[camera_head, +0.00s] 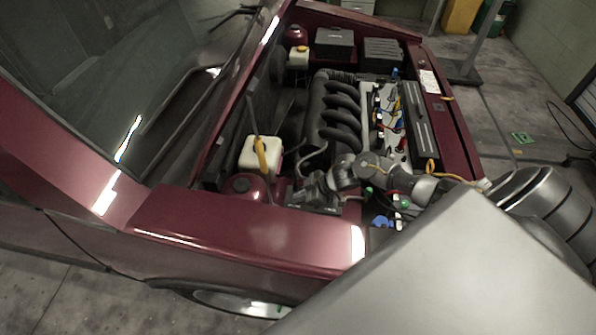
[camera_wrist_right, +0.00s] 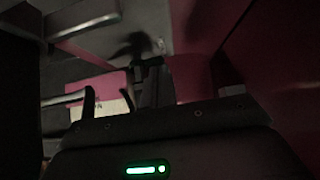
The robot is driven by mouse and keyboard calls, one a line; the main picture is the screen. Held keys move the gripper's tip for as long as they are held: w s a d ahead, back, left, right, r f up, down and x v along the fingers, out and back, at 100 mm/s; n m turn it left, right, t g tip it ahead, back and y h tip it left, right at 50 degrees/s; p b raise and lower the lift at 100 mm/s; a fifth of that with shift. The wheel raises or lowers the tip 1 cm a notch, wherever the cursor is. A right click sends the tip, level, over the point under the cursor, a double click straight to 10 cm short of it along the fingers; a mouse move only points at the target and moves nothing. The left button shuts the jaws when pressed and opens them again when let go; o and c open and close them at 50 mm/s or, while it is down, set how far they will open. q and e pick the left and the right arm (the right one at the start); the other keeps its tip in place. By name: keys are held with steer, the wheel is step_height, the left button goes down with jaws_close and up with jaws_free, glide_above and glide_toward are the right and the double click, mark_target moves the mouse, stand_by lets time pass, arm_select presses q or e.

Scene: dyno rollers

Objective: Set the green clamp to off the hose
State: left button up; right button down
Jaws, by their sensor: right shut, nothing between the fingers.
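My right arm reaches in from the lower right of the head view, over the car's engine bay. Its gripper (camera_head: 312,190) is low in the near part of the bay, right of the white reservoir (camera_head: 258,153). In the dark right wrist view the gripper's fingers (camera_wrist_right: 154,82) are together with nothing between them. I cannot make out a green clamp or its hose for certain. Small green spots show beside my arm in the head view, too small to tell what they are. My left gripper is not in view.
The dark red fender (camera_head: 235,235) borders the bay on the near side. The black intake manifold (camera_head: 335,110) and a strip of coloured wiring (camera_head: 388,120) lie beyond my gripper. Black boxes (camera_head: 334,41) stand at the far end. A yellow-capped bottle (camera_head: 299,57) is at the far left.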

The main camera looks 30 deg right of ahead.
step_height(320, 180, up, 5)
steer(key=p, duration=0.5)
steer(key=shift+s+d+b, duration=0.4)
steer(key=shift+d+b, duration=0.2)
steer(key=shift+b, duration=0.15)
steer(key=b+v, duration=0.1)
steer(key=v, duration=0.7)
steer(key=shift+r, duration=0.2)
steer(key=shift+a, duration=0.15)
